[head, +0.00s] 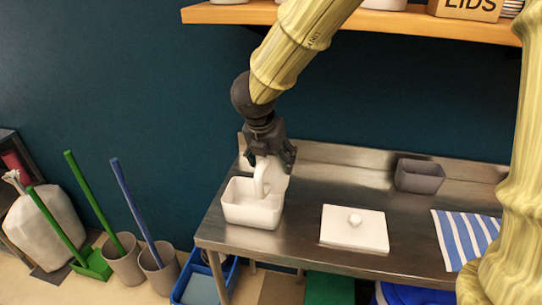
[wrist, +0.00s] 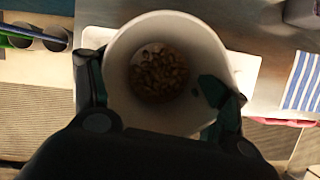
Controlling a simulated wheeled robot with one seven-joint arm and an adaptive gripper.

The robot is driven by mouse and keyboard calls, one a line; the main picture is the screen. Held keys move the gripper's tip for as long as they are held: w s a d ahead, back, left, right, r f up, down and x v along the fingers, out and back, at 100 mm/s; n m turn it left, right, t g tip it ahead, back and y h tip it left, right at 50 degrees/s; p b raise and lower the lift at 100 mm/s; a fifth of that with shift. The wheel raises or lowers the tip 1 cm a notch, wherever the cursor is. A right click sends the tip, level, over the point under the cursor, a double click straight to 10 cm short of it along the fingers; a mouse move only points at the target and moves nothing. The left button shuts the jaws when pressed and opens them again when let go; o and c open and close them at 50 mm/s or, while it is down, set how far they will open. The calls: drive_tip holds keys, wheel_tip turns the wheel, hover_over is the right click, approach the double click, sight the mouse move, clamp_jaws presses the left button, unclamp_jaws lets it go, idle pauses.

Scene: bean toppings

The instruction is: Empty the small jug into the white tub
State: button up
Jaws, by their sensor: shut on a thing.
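My gripper (head: 268,152) is shut on the small white jug (head: 272,178). It holds the jug over the white tub (head: 252,212), near the tub's back right part. The tub stands open at the left end of the steel table; the jug and gripper hide part of its inside. In the wrist view the jug (wrist: 125,105) sits between the dark fingers, its round mouth facing the camera. Brown beans (wrist: 158,72) lie at the bottom of the jug. The jug looks roughly upright.
A white lid (head: 353,228) with a knob lies right of the tub. A grey container (head: 419,176) stands at the back, and a blue-striped cloth (head: 465,238) lies at the right. A wooden shelf (head: 400,23) hangs above. Buckets (head: 160,268) stand on the floor at left.

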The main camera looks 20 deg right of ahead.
drive_tip(key=shift+s+d+r+n+g+h+p, duration=0.2)
drive_tip(key=shift+g+h+p, duration=0.45)
drive_tip(key=shift+p, duration=0.8)
drive_tip(key=shift+s+d+r+n+g+h+p, duration=0.15)
drive_tip(key=shift+g+h+p, duration=0.45)
drive_tip(key=shift+p, duration=0.8)
drive_tip(key=shift+r+h+p, duration=0.1)
drive_tip(key=shift+h+p, duration=0.35)
drive_tip(key=shift+p, duration=0.15)
